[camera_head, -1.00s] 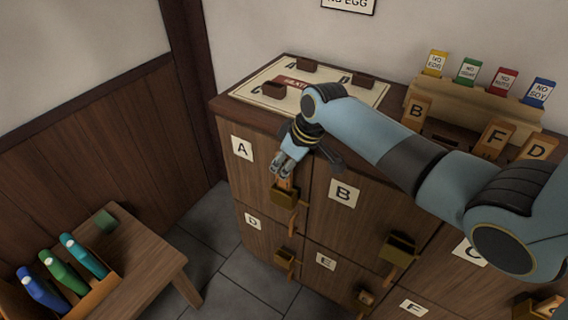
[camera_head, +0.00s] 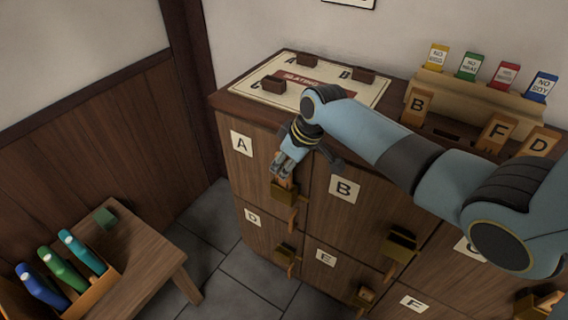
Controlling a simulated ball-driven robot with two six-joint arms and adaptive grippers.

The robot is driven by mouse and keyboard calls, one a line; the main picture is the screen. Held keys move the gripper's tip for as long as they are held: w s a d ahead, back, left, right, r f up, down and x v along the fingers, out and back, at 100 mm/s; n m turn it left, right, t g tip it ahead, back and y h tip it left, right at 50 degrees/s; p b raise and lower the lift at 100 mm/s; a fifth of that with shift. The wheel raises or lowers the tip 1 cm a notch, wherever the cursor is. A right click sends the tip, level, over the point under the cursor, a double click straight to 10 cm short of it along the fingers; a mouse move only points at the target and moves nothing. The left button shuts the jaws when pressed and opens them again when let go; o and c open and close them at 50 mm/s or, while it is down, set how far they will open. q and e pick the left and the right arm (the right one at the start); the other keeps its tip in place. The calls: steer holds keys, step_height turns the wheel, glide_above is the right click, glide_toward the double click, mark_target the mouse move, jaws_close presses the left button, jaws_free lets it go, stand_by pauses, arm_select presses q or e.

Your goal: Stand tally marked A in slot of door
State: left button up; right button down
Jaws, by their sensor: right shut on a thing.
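My right gripper (camera_head: 283,176) is in front of door A (camera_head: 236,165), just above the brass slot holder (camera_head: 283,194) on that door. It is shut on a small orange-brown wooden tally (camera_head: 285,183), mostly hidden by the fingers. The tally's lower end is at the holder's top; I cannot tell how deep it sits, and its letter is not visible. A wooden piece (camera_head: 293,215) hangs below the holder. My left gripper is not in view.
Tallies B (camera_head: 417,106), F (camera_head: 496,133) and D (camera_head: 538,143) stand in a rack on the cabinet, before several coloured cards. A seating board (camera_head: 346,98) lies beside them. A low bench (camera_head: 150,262) with coloured items stands at lower left.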

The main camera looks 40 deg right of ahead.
mark_target(279, 185)
steer(key=shift+f, duration=0.15)
stand_by(0.3)
steer(key=shift+f, duration=0.4)
steer(key=shift+f+b, duration=0.7)
steer(key=shift+f, duration=0.15)
steer(key=shift+f, duration=0.5)
